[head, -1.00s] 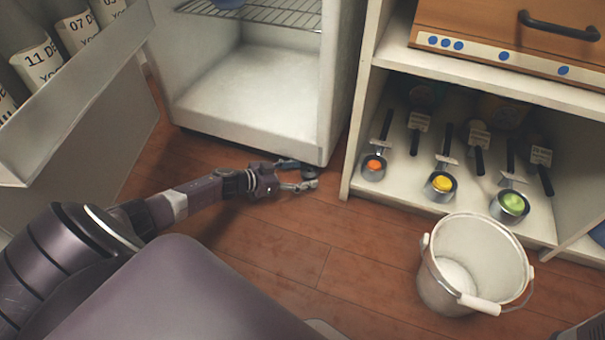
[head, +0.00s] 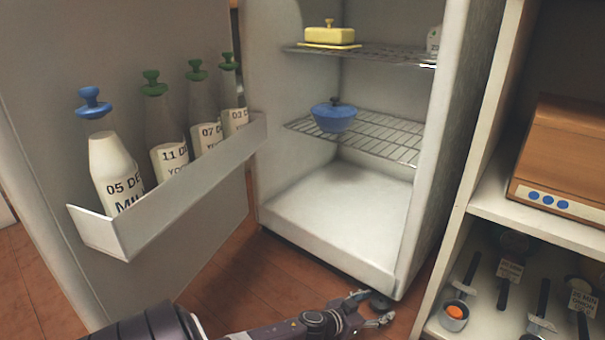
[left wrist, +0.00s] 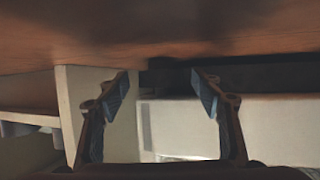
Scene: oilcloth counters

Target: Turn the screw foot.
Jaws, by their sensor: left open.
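The screw foot (head: 380,299) shows in the head view as a small dark disc under the front right corner of the open white fridge (head: 340,262), close to the floor. My left gripper (head: 371,308) is low over the floor at that corner, open, with its fingertips close around the near side of the foot. I cannot tell if they touch it. In the left wrist view the open left gripper (left wrist: 160,84) faces a dark gap between the floor and the pale fridge; the foot is not distinct there. My right gripper is out of view.
The fridge door with a rack (head: 190,185) of several bottles stands open at left. A blue pot (head: 334,117) and yellow butter dish (head: 330,36) sit on wire shelves. A shelf unit (head: 465,215) with measuring scoops and a wooden bread box (head: 565,155) stands close at right.

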